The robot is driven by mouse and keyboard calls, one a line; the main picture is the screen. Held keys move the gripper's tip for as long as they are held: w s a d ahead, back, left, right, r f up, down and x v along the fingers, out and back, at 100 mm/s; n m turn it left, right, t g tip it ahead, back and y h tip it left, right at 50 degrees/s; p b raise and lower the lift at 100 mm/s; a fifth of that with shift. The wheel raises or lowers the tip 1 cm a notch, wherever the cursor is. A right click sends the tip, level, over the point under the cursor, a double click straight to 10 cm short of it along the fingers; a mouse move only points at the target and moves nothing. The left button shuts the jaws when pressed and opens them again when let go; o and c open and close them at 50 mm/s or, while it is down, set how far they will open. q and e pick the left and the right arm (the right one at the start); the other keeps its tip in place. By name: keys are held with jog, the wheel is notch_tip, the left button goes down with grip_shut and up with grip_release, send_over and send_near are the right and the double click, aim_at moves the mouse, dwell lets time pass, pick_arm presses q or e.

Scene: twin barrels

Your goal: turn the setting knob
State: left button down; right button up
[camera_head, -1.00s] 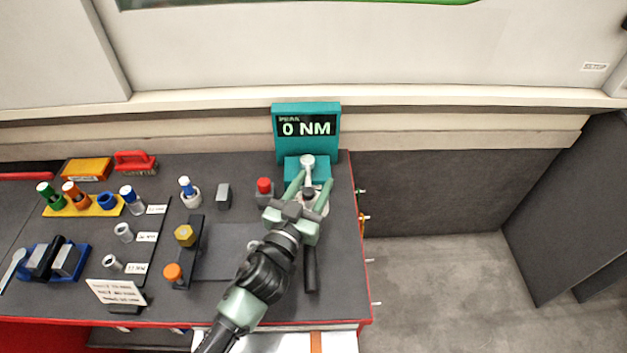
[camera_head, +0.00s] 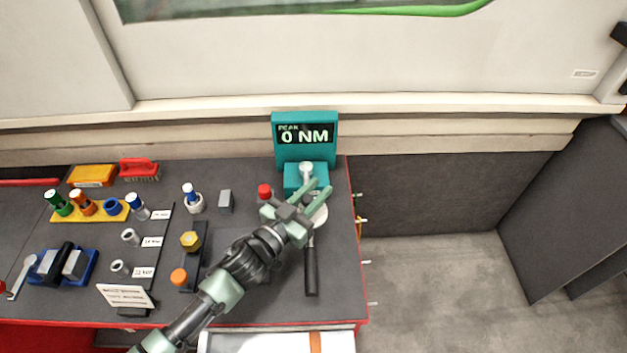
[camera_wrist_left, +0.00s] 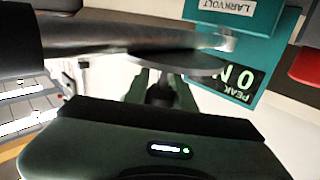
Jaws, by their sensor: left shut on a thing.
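The torque wrench (camera_head: 311,270) lies on the bench with its black handle toward me and its head at the teal tester (camera_head: 305,124). The tester's screen reads "PEAK 0 NM". A pale round dial (camera_head: 320,215) sits on the wrench, and its edge also shows in the wrist view (camera_wrist_left: 178,62). The dark setting knob (camera_wrist_left: 160,91) stands between the two green fingers in the wrist view. My left gripper (camera_head: 318,193) is shut on the knob, over the dial; the fingers partly hide it in the head view. My right gripper is not in view.
A red-topped block (camera_head: 264,192) stands close left of the gripper. A grey block (camera_head: 226,202), a stand with yellow and orange knobs (camera_head: 191,258), sockets and a yellow tray (camera_head: 91,213) fill the left. The bench's right edge (camera_head: 360,260) is close.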

aim_at(303, 204)
pick_arm(q)
jog(key=shift+s+d+m+g+h, duration=0.1)
jog(key=shift+m+g+h, duration=0.7)
jog(key=shift+g+h, duration=0.1)
jog(key=c, duration=1.2)
grip_release()
jog(key=shift+v, duration=3.95)
jog(key=shift+o, duration=0.2)
